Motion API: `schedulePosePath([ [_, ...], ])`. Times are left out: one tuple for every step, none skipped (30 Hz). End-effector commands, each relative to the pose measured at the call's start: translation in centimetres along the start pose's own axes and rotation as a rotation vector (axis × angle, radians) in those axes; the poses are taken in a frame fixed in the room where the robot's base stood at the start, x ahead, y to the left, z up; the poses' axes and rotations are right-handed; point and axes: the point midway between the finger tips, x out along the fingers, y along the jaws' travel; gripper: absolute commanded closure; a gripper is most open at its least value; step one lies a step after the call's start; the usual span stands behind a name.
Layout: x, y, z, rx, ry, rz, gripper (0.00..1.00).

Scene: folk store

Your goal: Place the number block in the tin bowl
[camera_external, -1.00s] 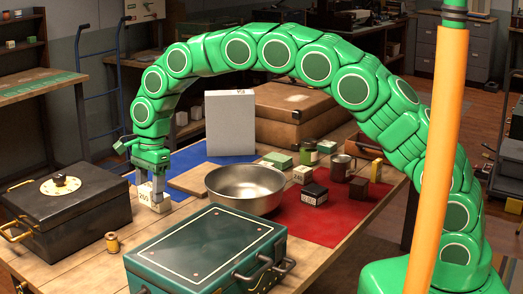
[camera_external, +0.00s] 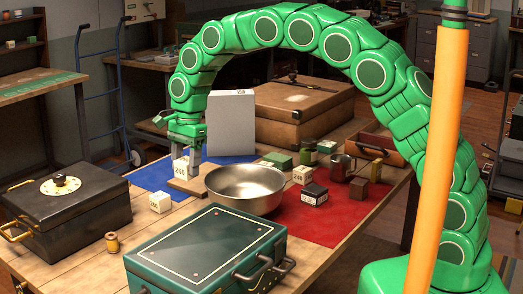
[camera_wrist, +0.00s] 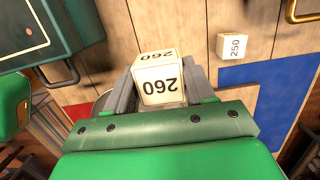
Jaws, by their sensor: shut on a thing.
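My gripper (camera_external: 185,158) is shut on a cream number block (camera_external: 181,168), held up off the table to the left of the tin bowl. In the wrist view the block (camera_wrist: 158,80) reads 260 and sits between the two fingers (camera_wrist: 160,92). The tin bowl (camera_external: 245,190) is round, silver and looks empty, standing near the middle of the table. In the wrist view the bowl is mostly hidden behind my gripper. A second cream block (camera_external: 160,202) stands on the table below; it reads 250 in the wrist view (camera_wrist: 232,46).
A black box with a dial (camera_external: 65,212) stands at left, a green case (camera_external: 205,250) in front. A white upright box (camera_external: 231,124) and brown case (camera_external: 300,115) stand behind. Several small blocks and cups crowd the red mat (camera_external: 310,222) right of the bowl.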

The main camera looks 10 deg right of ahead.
Motion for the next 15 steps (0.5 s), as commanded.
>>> schedulePosePath([
  [-0.5, 0.5, -1.8, 0.005, 0.000, -0.002, 0.76],
  [-0.7, 0.9, -2.9, 0.004, 0.000, -0.001, 0.76],
  [-0.8, 1.5, -4.3, 0.003, 0.001, 0.001, 0.76],
  [-0.9, 2.0, -5.3, 0.001, 0.000, 0.002, 0.76],
  [-1.0, 2.4, -6.3, 0.000, 0.000, 0.002, 0.76],
  [-1.2, 2.9, -7.5, -0.003, 0.000, 0.000, 0.76],
  [-1.4, 3.2, -8.3, -0.005, 0.000, -0.001, 0.76],
  [-1.5, 3.6, -9.1, -0.006, 0.000, -0.001, 0.76],
  [-1.6, 4.2, -10.0, -0.008, 0.000, -0.001, 0.76],
  [-1.7, 4.5, -10.6, -0.009, 0.000, 0.000, 0.76],
  [-1.7, 4.8, -11.1, -0.011, 0.000, 0.000, 0.76],
  [-1.8, 5.2, -11.8, -0.012, -0.001, -0.001, 0.76],
  [-1.9, 5.5, -12.3, -0.013, -0.001, 0.000, 0.76],
  [-1.9, 5.8, -12.7, -0.015, -0.001, 0.000, 0.76],
  [-2.0, 6.1, -13.2, -0.015, -0.002, 0.000, 0.76],
])
